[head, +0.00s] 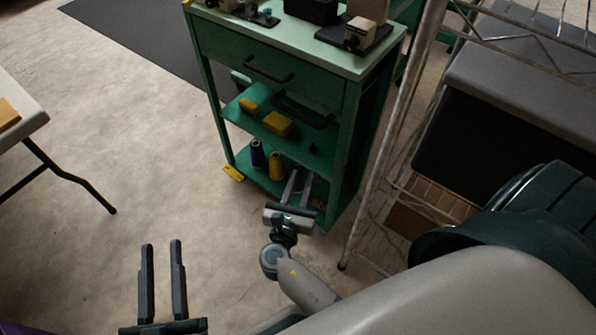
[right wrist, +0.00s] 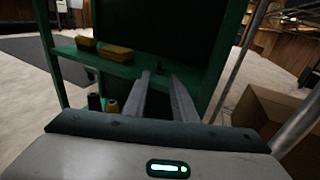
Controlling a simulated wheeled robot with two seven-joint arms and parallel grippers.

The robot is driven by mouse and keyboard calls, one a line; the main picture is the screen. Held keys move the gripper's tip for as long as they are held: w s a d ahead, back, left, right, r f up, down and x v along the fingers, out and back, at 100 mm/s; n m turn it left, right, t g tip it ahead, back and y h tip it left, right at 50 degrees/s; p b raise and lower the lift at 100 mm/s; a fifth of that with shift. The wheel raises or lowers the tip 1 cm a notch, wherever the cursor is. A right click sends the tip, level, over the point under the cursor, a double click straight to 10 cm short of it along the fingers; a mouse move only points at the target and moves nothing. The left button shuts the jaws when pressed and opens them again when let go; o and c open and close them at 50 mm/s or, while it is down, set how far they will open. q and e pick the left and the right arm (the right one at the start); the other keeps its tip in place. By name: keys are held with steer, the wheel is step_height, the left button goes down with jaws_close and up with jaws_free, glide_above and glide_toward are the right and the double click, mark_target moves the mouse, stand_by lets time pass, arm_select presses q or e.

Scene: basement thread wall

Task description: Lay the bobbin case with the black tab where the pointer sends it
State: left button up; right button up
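I cannot make out a bobbin case with a black tab or a pointer for certain. My right gripper (head: 302,171) is at the cabinet's open front, near the lower shelf in the head view. My left gripper (head: 162,243) is open and empty above the bare floor.
Two yellow blocks (head: 277,123) lie on the middle shelf. A wire rack (head: 377,150) stands close on the right.

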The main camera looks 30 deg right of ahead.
steer(key=s+a+m+t+y, duration=0.2)
steer(key=s+a+m+y, duration=0.2)
steer(key=a+m+y, duration=0.8)
steer(key=s+a+r+m+t+y, duration=0.1)
steer(key=s+a+r+m+y, duration=0.1)
steer(key=r, duration=0.5)
steer(key=s+a+r+m+t+y, duration=0.2)
steer(key=s+a+r+m+y, duration=0.1)
steer(key=r+m, duration=0.3)
steer(key=s+a+r+m+t+y, duration=0.1)
steer(key=s+r+m, duration=0.3)
steer(key=r, duration=0.4)
steer(key=shift+s+a+t+y, duration=0.25)
steer(key=shift+a+t+y, duration=0.05)
steer(key=shift+a+y, duration=0.6)
steer(key=shift+d, duration=0.15)
